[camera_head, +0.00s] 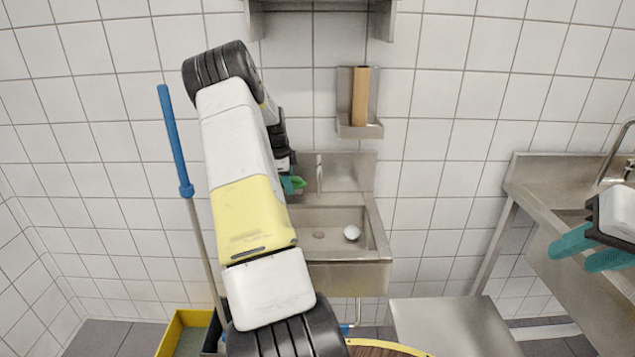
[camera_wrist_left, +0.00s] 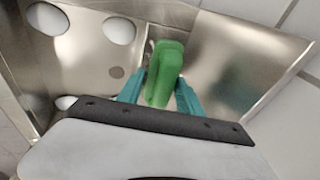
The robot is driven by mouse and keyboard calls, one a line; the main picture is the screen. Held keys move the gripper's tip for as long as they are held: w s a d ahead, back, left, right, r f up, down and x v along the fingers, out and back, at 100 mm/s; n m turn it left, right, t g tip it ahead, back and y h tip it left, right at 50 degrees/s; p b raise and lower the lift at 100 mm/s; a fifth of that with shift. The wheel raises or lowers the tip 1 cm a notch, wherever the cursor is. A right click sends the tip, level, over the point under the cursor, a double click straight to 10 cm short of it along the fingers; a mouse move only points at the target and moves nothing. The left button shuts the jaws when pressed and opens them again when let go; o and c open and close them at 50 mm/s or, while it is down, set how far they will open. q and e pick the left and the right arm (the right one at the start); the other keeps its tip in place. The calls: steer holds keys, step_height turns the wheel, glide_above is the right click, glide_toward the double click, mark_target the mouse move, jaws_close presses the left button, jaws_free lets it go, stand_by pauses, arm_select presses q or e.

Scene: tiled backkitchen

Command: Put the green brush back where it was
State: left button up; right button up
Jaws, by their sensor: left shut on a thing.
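The green brush (camera_wrist_left: 165,74) is between the two teal fingers of my left gripper (camera_wrist_left: 160,92) in the left wrist view, and the gripper is shut on it. In the head view, a small part of the green brush (camera_head: 299,181) shows at my left gripper (camera_head: 290,184), above the left back edge of the sink (camera_head: 290,218). My left arm hides most of this gripper. My right gripper (camera_head: 588,250) is at the right edge of the head view, with its teal fingers apart and nothing seen between them.
A white rounded thing (camera_head: 351,232) lies in the sink. A metal wall holder (camera_head: 343,128) with a brown upright piece (camera_head: 361,95) hangs above it. A blue-handled pole (camera_head: 170,130) stands left of my arm. A metal counter (camera_head: 560,240) is at the right.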

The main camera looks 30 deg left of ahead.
arm_select(q)
steer(key=shift+w+a, duration=0.15)
steer(key=shift+w, duration=0.05)
steer(key=shift+w+a+f, duration=0.25)
steer(key=shift+w+f, duration=0.05)
steer(key=shift+f, duration=0.35)
steer(key=shift+w+a+f, duration=0.25)
steer(key=shift+w+f, duration=0.05)
steer(key=shift+f, duration=0.7)
steer(key=shift+f, duration=0.15)
steer(key=shift+f, duration=0.1)
steer(key=o, duration=1.2)
